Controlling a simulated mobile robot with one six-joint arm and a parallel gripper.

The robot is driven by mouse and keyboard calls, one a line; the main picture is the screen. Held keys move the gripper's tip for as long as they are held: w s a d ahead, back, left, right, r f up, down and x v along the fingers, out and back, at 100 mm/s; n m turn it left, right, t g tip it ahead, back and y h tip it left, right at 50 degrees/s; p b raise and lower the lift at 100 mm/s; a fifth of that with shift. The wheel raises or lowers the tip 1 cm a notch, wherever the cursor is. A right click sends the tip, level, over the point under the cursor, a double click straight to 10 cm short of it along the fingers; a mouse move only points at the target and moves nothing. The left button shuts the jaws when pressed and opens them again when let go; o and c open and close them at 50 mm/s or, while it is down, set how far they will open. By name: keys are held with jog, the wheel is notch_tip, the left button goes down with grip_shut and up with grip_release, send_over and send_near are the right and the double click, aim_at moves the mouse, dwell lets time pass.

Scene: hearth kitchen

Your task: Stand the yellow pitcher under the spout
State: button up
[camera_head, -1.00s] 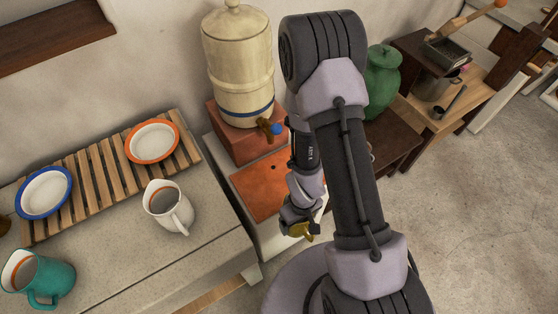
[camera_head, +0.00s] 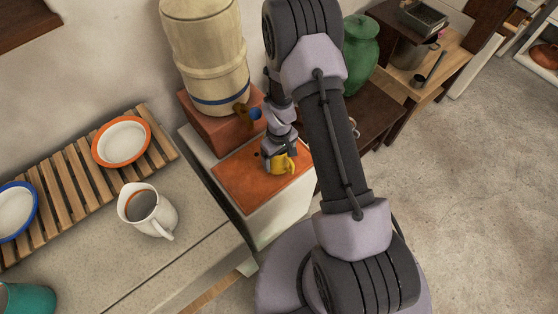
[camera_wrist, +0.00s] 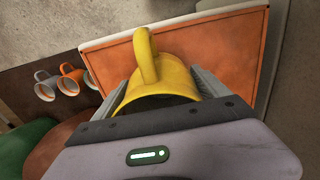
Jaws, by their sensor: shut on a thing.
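My gripper (camera_wrist: 164,88) is shut on the yellow pitcher (camera_wrist: 166,82), with a finger on each side of its body and its handle toward the top of the wrist view. In the head view the yellow pitcher (camera_head: 285,163) is over the orange-red slab (camera_head: 232,180), near its right side; I cannot tell whether it touches the slab. The spout (camera_head: 247,111), with a blue knob, sticks out of the cream water urn (camera_head: 205,60), to the left of and behind the pitcher. Part of the pitcher is hidden by my gripper (camera_head: 277,160).
A white pitcher (camera_head: 148,210) stands on the stone counter (camera_head: 150,265) at left, by a slatted rack (camera_head: 88,178) with an orange-rimmed bowl (camera_head: 122,143) and a blue-rimmed bowl (camera_head: 15,210). A green jar (camera_head: 360,55) stands right of my arm. The slab's left part is clear.

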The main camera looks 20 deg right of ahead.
jog(key=shift+f, duration=0.7)
jog(key=shift+r, duration=0.2)
jog(key=shift+c, duration=0.9)
jog(key=shift+f, duration=0.15)
jog(key=o, duration=1.7)
